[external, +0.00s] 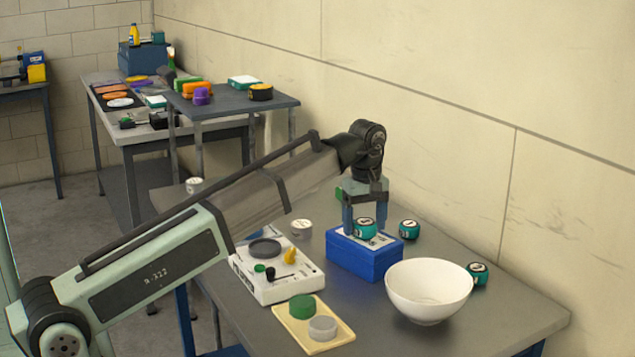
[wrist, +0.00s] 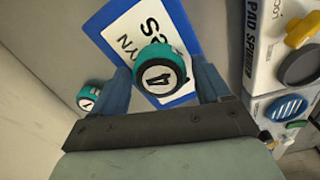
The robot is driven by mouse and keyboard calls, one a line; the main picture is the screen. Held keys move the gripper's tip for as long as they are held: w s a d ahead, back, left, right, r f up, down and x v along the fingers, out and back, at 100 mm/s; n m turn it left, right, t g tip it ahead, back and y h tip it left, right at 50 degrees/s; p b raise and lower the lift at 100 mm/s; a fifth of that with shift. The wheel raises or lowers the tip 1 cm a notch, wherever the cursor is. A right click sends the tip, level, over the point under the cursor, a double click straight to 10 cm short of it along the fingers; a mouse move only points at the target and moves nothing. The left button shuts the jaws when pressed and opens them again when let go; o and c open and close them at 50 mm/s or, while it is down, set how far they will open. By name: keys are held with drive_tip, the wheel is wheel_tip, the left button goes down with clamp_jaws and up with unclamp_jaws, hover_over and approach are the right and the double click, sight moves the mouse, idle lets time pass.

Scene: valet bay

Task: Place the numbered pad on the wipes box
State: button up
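A teal round pad with a "4" on its white top (wrist: 160,76) is between the two fingers of my gripper (wrist: 161,80). In the external view this pad (external: 363,229) is at the top of the blue wipes box (external: 365,259). Whether it rests on the box or hangs just above it is hard to tell. The wipes box also shows in the wrist view, with its white printed label (wrist: 133,32) partly covered by the pad. My gripper (external: 365,220) points down, its fingers close against both sides of the pad.
Other teal pads lie right of the box (external: 409,229) and behind the bowl (external: 477,273). A white bowl (external: 428,292) stands in front right. A white panel device (external: 277,275) and a cream tray (external: 318,336) are left of the box. The wall runs behind.

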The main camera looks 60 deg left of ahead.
sight(364, 222)
drive_tip(key=shift+o, duration=0.4)
wheel_tip(364, 222, up, 12)
drive_tip(key=shift+r, duration=0.15)
idle(0.3)
